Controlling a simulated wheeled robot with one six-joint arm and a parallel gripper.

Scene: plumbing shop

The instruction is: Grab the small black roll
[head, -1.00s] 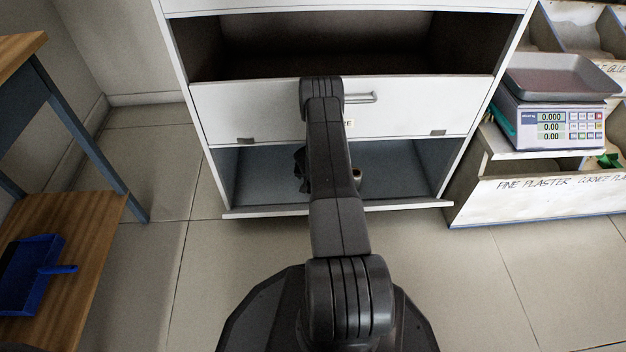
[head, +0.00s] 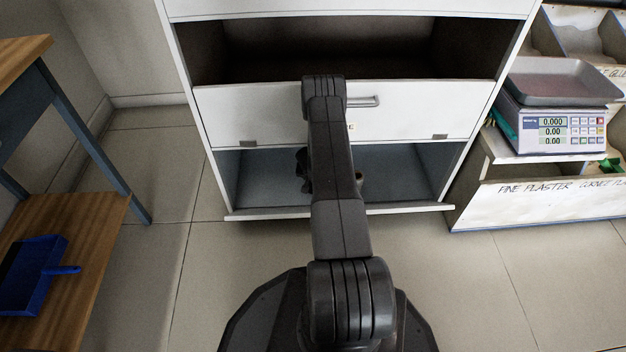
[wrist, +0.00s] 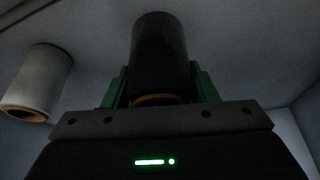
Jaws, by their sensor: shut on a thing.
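The small black roll (wrist: 160,50) stands between the green fingers of my gripper (wrist: 158,82) in the wrist view. Its brown core edge shows at the end near the gripper body. The fingers are shut on it, one at each side. In the head view my arm hides most of the gripper and the roll, in the open lower compartment (head: 400,180) of the white cabinet.
A pale grey roll (wrist: 38,82) with a brown core is to the left in the wrist view, apart from my gripper. A white flap panel (head: 250,112) hangs above the compartment. A scale (head: 555,115) stands right of the cabinet, and a wooden table (head: 60,240) is at left.

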